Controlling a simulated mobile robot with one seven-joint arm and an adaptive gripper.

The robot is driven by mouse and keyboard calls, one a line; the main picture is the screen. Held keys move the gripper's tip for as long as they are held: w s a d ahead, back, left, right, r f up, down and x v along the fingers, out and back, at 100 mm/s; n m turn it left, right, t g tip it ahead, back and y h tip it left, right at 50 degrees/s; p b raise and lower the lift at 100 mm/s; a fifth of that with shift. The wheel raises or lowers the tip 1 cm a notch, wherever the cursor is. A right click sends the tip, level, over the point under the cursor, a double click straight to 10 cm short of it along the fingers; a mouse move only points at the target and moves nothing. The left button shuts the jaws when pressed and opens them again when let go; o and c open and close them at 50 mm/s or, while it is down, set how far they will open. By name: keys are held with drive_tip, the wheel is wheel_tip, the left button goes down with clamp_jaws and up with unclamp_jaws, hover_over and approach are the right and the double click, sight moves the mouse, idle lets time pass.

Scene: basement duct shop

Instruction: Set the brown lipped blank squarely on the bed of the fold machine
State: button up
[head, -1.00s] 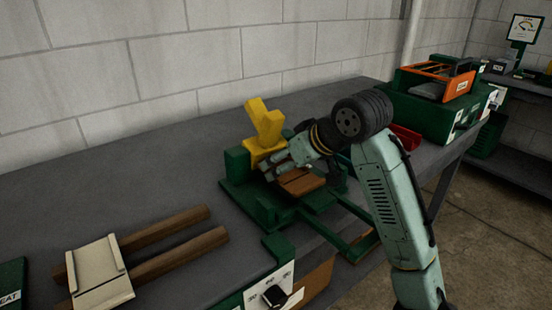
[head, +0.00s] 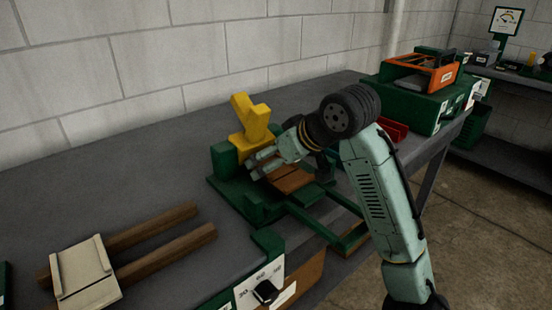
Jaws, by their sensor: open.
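The brown lipped blank (head: 291,180) lies on the bed of the green fold machine (head: 228,199), below and in front of the yellow forked part (head: 252,124). Its far part is hidden by my gripper, so I cannot tell whether it sits fully square. My gripper (head: 256,166) is open, with its fingers pointing left, just above the blank's left side near the base of the yellow part. No thing shows between the fingers.
A cream lipped plate (head: 84,271) rests on two wooden bars (head: 155,230) at the left. A dial panel (head: 263,288) is at the front. A red bin (head: 393,132) and a green machine with an orange frame (head: 425,73) stand at the right.

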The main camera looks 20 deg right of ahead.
drive_tip(key=shift+r, duration=0.1)
drive_tip(key=shift+r, duration=0.15)
drive_tip(key=b+v, duration=0.1)
drive_tip(key=v, duration=1.1)
